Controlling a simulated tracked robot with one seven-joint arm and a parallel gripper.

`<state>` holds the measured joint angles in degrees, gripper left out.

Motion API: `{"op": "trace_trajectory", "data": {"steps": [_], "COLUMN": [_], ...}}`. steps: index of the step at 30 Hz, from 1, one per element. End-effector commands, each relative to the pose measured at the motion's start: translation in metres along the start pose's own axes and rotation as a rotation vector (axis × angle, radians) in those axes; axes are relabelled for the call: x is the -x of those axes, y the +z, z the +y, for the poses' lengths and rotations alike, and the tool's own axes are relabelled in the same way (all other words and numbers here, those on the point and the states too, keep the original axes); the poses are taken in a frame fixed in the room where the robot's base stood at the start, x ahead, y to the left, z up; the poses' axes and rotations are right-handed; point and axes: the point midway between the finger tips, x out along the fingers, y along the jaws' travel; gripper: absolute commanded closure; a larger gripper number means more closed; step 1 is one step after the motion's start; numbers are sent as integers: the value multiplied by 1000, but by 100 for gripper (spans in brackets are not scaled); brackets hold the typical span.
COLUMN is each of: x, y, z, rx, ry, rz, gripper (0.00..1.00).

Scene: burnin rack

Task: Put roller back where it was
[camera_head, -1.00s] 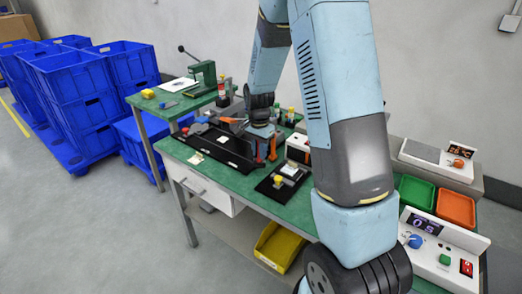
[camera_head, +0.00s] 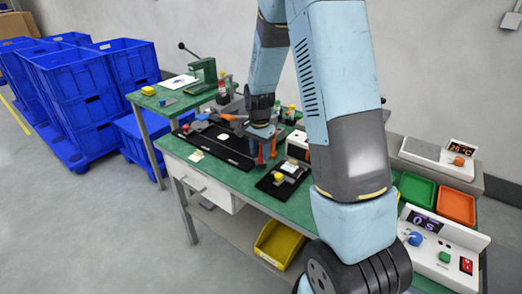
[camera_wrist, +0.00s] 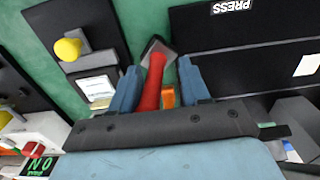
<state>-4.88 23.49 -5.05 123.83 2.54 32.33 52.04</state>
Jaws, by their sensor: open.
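My gripper (camera_wrist: 159,82) is open, with its two blue fingers apart. A red-handled tool (camera_wrist: 152,82) with a dark grey, flat-looking head stands between the fingers in the wrist view, with no clear contact. I cannot tell whether this is the roller. A small orange piece (camera_wrist: 168,96) shows beside the red handle, partly hidden by the gripper. In the head view my gripper (camera_head: 262,136) is low over the green bench, between the long black tray (camera_head: 228,150) and the black fixture. A red part (camera_head: 273,148) shows beside it.
The black fixture (camera_head: 268,186) with a yellow knob stands near the bench front. Green (camera_head: 417,190) and orange (camera_head: 457,207) trays and a control box (camera_head: 430,262) are at right. An orange-handled tool (camera_head: 235,118) lies behind the black tray. A yellow bin (camera_head: 277,243) is below.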

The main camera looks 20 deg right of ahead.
Motion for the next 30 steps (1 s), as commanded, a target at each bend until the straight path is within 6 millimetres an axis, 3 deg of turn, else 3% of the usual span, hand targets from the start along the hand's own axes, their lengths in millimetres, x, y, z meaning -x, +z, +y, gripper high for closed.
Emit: {"op": "trace_trajectory", "data": {"steps": [5, 21, 30], "x": [9, 105, 132], "y": [0, -1, 0], "z": [0, 0, 1], "rx": [0, 0, 2], "ry": [-2, -3, -2], "rz": [1, 2, 1], "gripper": [54, 54, 54]}}
